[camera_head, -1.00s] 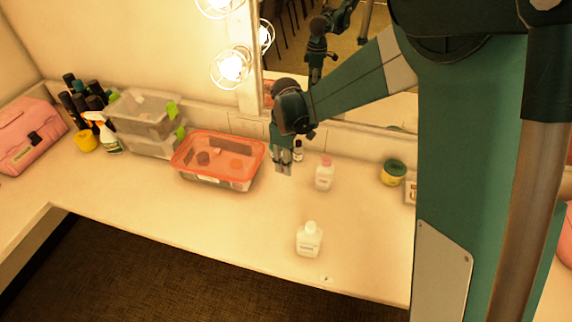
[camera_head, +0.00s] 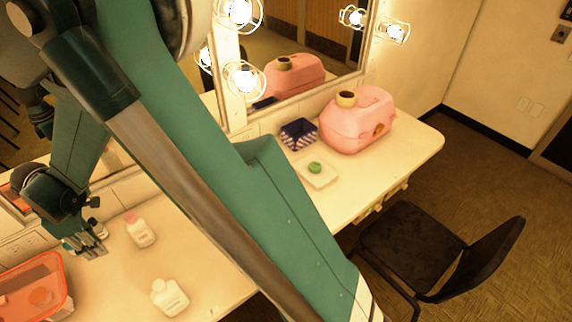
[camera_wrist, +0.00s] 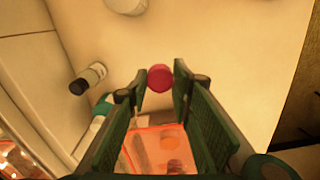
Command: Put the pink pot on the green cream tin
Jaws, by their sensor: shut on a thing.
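My gripper (camera_head: 92,246) is at the lower left in the head view, above the table beside the orange-red tub. In the wrist view my gripper (camera_wrist: 160,88) is shut on the pink pot (camera_wrist: 160,77), a small round deep-pink thing between its fingertips. I cannot make out the pot in the head view. The green cream tin (camera_head: 315,167) is small, round and flat. It lies on a pale square mat (camera_head: 325,179) in front of the pink case, far to the right of my gripper.
A pink-capped bottle (camera_head: 140,231) and a white bottle (camera_head: 170,297) stand right of my gripper, the orange-red tub (camera_head: 32,290) left. A blue striped box (camera_head: 299,134) and the pink case (camera_head: 358,125) stand behind the mat. My arm hides the middle table. A chair (camera_head: 430,245) stands in front.

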